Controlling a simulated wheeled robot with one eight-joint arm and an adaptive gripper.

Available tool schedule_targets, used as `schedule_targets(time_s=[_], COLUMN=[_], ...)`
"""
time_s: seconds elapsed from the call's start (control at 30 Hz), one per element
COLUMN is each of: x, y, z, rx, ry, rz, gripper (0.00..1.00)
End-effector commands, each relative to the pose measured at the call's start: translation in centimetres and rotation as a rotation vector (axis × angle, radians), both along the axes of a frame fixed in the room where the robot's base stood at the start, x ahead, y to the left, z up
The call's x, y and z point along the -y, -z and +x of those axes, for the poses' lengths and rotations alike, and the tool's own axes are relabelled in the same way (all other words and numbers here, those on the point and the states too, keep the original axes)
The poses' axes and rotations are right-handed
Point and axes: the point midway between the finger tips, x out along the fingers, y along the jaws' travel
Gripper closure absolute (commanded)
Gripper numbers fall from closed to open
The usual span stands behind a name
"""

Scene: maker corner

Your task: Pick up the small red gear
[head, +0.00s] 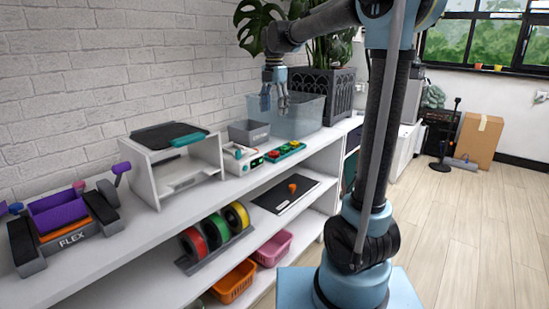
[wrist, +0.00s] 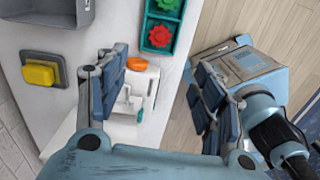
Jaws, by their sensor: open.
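A red gear (wrist: 158,36) lies in the end compartment of a green tray (wrist: 143,28), beside a green gear (wrist: 168,5) in the neighbouring compartment. In the head view the tray is on the white shelf top, with the red gear (head: 273,154) towards its left end. My gripper (head: 274,98) hangs fingers down above the shelf top, behind and above the tray. It also shows in the wrist view (wrist: 158,88), with its fingers wide apart and nothing between them. The red gear is beyond the fingertips there, apart from them.
A grey bin (head: 248,132) and a translucent tub (head: 299,117) stand near the tray. A small white device (head: 241,160) is left of it. A white stand (head: 175,166) is further left. A shelf below holds spools and baskets.

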Motion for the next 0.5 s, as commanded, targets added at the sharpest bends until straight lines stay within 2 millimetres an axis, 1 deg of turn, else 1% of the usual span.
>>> schedule_targets(time_s=[0.07, 0.17, 0.27, 0.5], x=[-0.5, -0.6, -0.6, -0.5], y=[0.0, 0.7, 2.2, 6.4], z=[0.4, 0.5, 0.5, 0.5], rx=[-0.002, -0.003, -0.003, -0.003], ry=[-0.029, -0.043, -0.043, -0.040], rz=[-0.001, -0.001, -0.001, -0.002], gripper=[0.38, 0.38, 0.38, 0.38])
